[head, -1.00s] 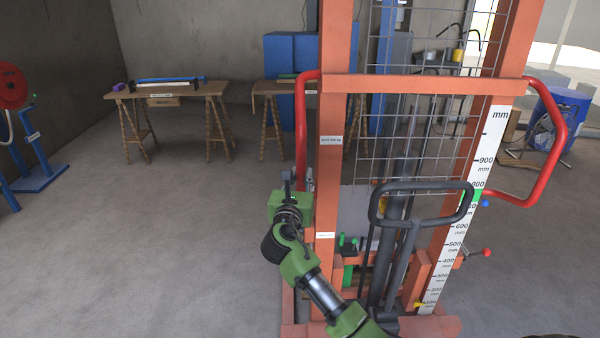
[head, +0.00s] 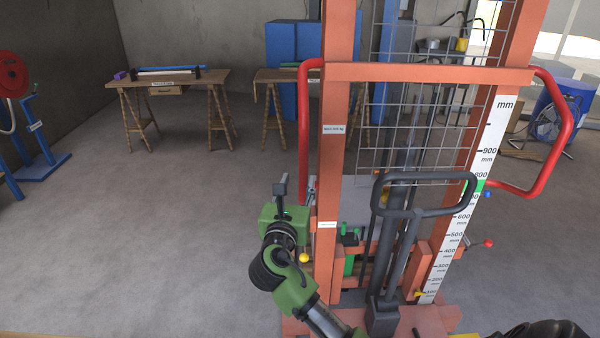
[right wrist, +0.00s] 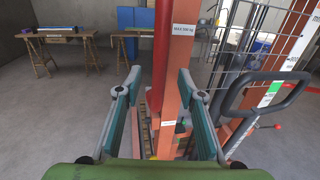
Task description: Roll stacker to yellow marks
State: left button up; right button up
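The stacker (head: 428,73) is a tall orange frame with a wire mesh, a white mm scale (head: 478,180), red side handles and a dark grey steering handle (head: 425,195). It stands upright at centre right. My right gripper (head: 296,192) is by the lower end of its left red handle (head: 305,125). In the right wrist view the right gripper (right wrist: 160,76) is open, its fingers apart on either side of the orange post and red handle; I cannot tell whether they touch. My left gripper is not in view. A yellow strip (head: 18,335) shows at the bottom left edge.
Two wooden trestle tables (head: 168,80) stand by the back wall, with a blue cabinet (head: 295,45) behind. A blue stand with a red reel (head: 12,75) is at the left. A blue barrel (head: 580,100) is at the right. The floor at left is clear.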

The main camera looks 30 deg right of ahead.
jog(key=shift+v, duration=1.7)
jog(key=shift+d, duration=0.1)
jog(key=a+f+m+g+y+b, duration=0.1)
jog(key=a+f+y, duration=0.15)
jog(key=f, duration=1.15)
jog(key=a+f+m+g+y+b, duration=0.1)
jog(key=f+m+y, duration=0.15)
jog(key=f, duration=1.15)
jog(key=s+a+f+m+g+y, duration=0.1)
jog(key=s+f+m, duration=0.1)
jog(key=s+f, duration=0.35)
jog(key=s+a+f+m+g+y+b, duration=0.1)
jog(key=s+f+g+y, duration=0.1)
jog(key=f, duration=0.7)
jog(key=s+a+f+m+g+y, duration=0.15)
jog(key=s+f, duration=0.25)
jog(key=f, duration=0.4)
jog(key=s+a+f+m+g+y+b, duration=0.25)
jog(key=s+f+m, duration=0.55)
jog(key=s+f, duration=1)
jog(key=s+f+m+g, duration=0.1)
jog(key=s+m, duration=0.3)
jog(key=s, duration=0.6)
jog(key=s+f+m+g, duration=0.2)
jog(key=s+f+m, duration=0.2)
jog(key=s, duration=0.7)
jog(key=shift+a+f+m+b, duration=0.3)
jog(key=shift+a+m+b, duration=0.05)
jog(key=shift+m, duration=0.15)
